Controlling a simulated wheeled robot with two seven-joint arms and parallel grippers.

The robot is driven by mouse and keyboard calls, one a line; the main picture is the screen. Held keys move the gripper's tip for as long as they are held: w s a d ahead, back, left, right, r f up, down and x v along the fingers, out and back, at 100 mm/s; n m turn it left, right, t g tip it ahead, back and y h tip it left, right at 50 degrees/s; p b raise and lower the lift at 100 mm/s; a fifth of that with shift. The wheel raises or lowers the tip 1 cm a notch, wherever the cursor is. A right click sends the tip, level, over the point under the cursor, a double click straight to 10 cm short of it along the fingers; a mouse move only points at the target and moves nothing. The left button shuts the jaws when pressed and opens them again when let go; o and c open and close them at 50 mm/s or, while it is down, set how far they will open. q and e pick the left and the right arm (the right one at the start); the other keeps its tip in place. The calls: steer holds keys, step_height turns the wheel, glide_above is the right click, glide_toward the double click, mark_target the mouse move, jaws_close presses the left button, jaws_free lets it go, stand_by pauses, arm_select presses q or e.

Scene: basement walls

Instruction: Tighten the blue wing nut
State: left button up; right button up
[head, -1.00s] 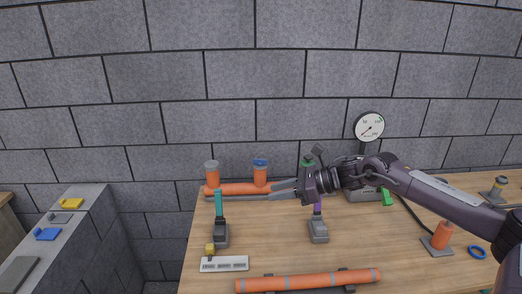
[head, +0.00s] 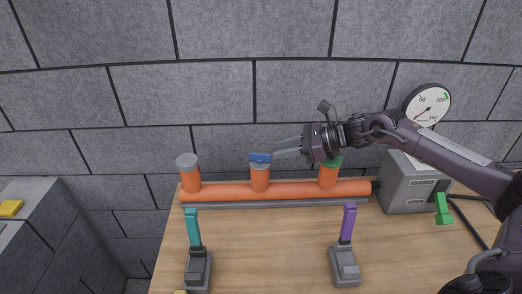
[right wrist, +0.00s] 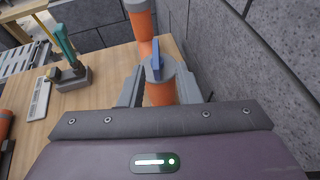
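The blue wing nut (head: 260,157) sits on top of the middle upright stub of an orange pipe (head: 225,192) along the back of the table. It also shows in the right wrist view (right wrist: 156,62), as a narrow blue wing on a grey cap. My right gripper (head: 277,153) reaches in from the right at about the nut's height, its fingertips close to the nut's right side. In the right wrist view its fingers are spread, with the nut ahead between them; I see no contact. My left gripper is not in view.
A grey-capped stub (head: 187,162) stands left and a green wing nut (head: 332,162) right, partly behind my gripper. Teal (head: 192,228) and purple (head: 348,222) levers stand in front. A grey box (head: 408,185) with a green lever and a gauge (head: 428,104) are at right. The wall is close behind.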

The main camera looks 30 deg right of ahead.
mark_target(261, 154)
steer(key=p+x, duration=0.1)
steer(key=x, duration=0.2)
steer(key=p+x, duration=0.1)
steer(key=x, duration=0.2)
steer(key=shift+s+a+r, duration=0.1)
steer(key=shift+a+r, duration=0.1)
steer(key=shift+a, duration=0.05)
steer(key=shift+a+f, duration=0.2)
steer(key=shift+a, duration=0.15)
steer(key=shift+f, duration=0.1)
jaws_close()
